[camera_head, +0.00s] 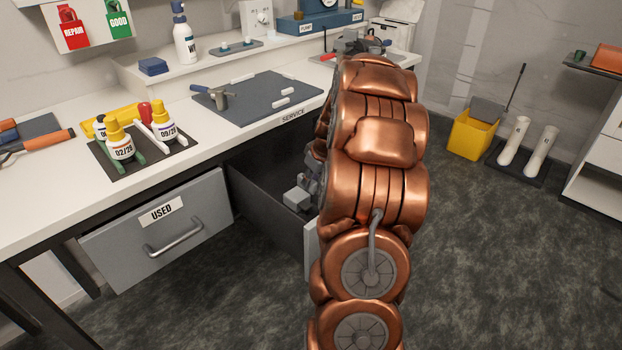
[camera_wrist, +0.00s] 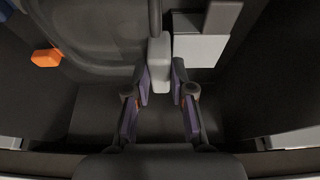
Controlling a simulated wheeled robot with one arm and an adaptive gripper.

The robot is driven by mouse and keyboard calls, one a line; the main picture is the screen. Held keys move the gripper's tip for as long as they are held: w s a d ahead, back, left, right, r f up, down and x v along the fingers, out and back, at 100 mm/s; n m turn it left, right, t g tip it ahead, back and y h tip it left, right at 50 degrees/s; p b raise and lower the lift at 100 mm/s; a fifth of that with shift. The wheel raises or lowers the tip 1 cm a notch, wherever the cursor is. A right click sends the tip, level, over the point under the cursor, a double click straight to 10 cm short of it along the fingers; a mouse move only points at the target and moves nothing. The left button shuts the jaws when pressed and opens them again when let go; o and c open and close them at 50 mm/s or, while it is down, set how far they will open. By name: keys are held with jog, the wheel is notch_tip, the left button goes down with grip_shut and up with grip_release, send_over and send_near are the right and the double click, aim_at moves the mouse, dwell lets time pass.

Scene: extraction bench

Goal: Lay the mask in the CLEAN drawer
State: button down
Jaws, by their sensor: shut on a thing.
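The mask (camera_wrist: 95,35) appears as a dark grey rounded form at the upper left of the wrist view. A pale block (camera_wrist: 158,62), which looks like part of it, sits between the fingertips of my gripper (camera_wrist: 161,80). My gripper is shut on it. In the head view my gripper is mostly hidden behind my copper arm, low inside an open dark drawer (camera_head: 262,205). Pale grey pieces (camera_head: 297,199) show beside it there. The drawer's label is hidden, so I cannot read CLEAN. Whether the mask touches the drawer floor is unclear.
The USED drawer (camera_head: 160,230) at the left is shut. Above are the white bench (camera_head: 45,190), a dark mat (camera_head: 245,112) and a tray of bottles (camera_head: 125,170). In the wrist view, an orange piece (camera_wrist: 46,57) and a pale box (camera_wrist: 200,48) flank the mask.

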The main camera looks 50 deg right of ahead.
jog(key=c, duration=1)
grip_release()
jog(key=v, duration=1.2)
jog(key=s+a+f+g+y, duration=0.1)
jog(key=s+a+g, duration=0.15)
jog(key=a, duration=1.15)
jog(key=s+a+g+y, duration=0.1)
jog(key=s+a, duration=0.3)
jog(key=a, duration=1)
jog(key=s+a+f+g+h, duration=0.1)
jog(key=s+a+g, duration=0.1)
jog(key=s+a, duration=0.3)
jog(key=s+a+f+g, duration=0.2)
jog(key=s+a, duration=0.3)
jog(key=s, duration=0.9)
jog(key=shift+s+h, duration=0.15)
jog(key=shift+h, duration=0.25)
